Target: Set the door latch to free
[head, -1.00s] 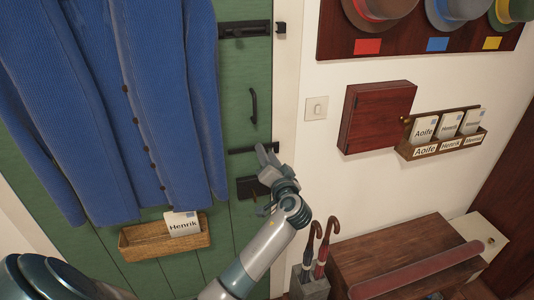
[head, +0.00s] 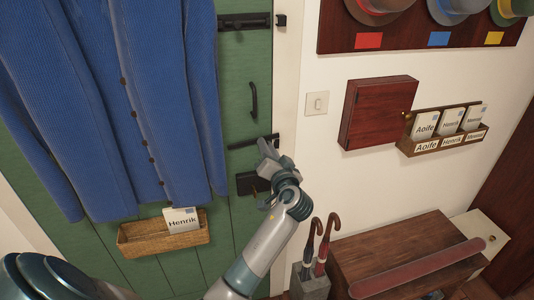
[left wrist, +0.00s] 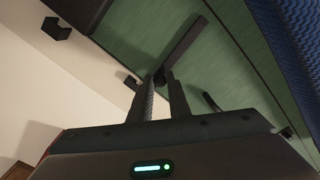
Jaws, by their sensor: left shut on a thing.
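The door latch is a dark bar (head: 241,144) on the green door (head: 239,75), below the black pull handle (head: 253,101). The bar slants, its right end higher than its left. My left gripper (head: 265,148) is at the bar's right end, near the door's edge. In the left wrist view, the latch bar (left wrist: 184,47) runs down to my left gripper (left wrist: 161,80), which is shut on its end. A small dark catch (left wrist: 131,82) sits beside the fingertips. The fingers partly hide the bar's end. My right gripper is out of view.
A dark bolt (head: 245,21) is higher on the door and a lock box (head: 250,183) lies below the latch. A blue coat (head: 150,110) hangs to the left. A red cabinet (head: 377,113), umbrellas (head: 322,250) and a wooden bench (head: 395,255) are at the right.

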